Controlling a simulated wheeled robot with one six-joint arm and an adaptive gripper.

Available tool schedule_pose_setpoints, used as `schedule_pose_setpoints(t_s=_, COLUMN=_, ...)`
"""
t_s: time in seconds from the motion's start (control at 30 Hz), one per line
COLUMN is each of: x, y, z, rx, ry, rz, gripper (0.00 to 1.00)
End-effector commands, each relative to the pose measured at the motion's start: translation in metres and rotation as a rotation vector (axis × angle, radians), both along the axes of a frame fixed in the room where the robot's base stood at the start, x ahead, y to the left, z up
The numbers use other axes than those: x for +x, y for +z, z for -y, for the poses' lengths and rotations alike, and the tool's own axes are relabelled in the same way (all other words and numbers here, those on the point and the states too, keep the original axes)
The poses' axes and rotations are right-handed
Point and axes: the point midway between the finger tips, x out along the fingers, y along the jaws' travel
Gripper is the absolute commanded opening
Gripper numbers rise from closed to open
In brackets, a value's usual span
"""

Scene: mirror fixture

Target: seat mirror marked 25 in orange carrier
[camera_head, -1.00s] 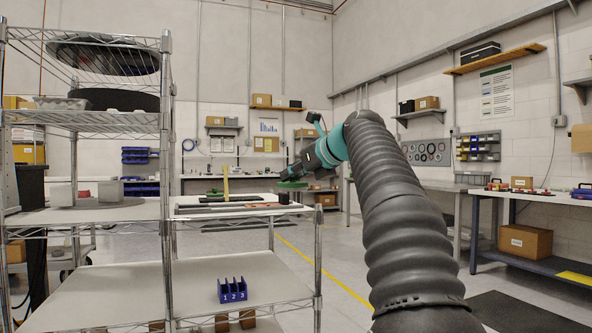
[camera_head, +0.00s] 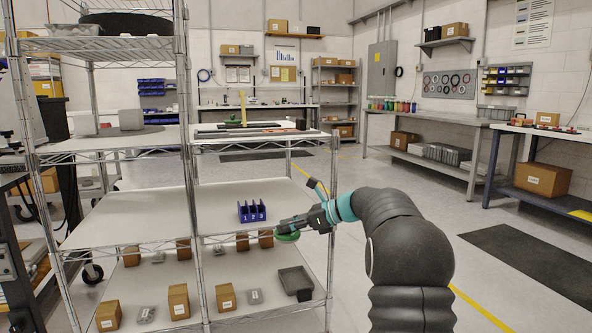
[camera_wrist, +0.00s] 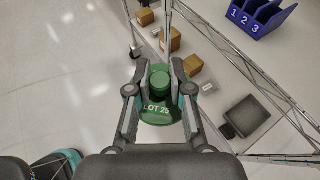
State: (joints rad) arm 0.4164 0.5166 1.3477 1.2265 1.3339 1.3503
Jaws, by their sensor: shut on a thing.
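My gripper (camera_wrist: 159,76) is shut on a green round piece marked "LOT 25" (camera_wrist: 160,112), gripping its raised knob. In the head view the green piece (camera_head: 288,237) hangs under my gripper (camera_head: 292,226), just in front of the wire rack's right part, near the middle shelf's front edge. The piece's underside is hidden, so I cannot see a mirror face. I cannot make out an orange carrier in either view.
A blue three-slot holder marked 1, 2, 3 (camera_head: 252,211) stands on the rack's middle shelf (camera_head: 215,205). Below are cardboard boxes (camera_head: 178,301) and a dark tray (camera_head: 295,280). Rack posts (camera_head: 330,235) stand close to my gripper.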

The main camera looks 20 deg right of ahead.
Motion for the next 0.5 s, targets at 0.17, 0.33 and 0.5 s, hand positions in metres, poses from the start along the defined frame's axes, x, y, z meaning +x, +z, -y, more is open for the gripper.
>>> schedule_pose_setpoints(t_s=0.17, x=-0.018, y=-0.107, z=-0.019, rx=0.005, ry=0.027, rz=-0.012, gripper=0.03)
schedule_pose_setpoints(t_s=0.33, x=-0.052, y=-0.202, z=-0.038, rx=0.004, ry=0.012, rz=-0.015, gripper=0.03)
schedule_pose_setpoints(t_s=0.5, x=-0.096, y=-0.282, z=-0.057, rx=0.004, ry=-0.024, rz=-0.013, gripper=0.03)
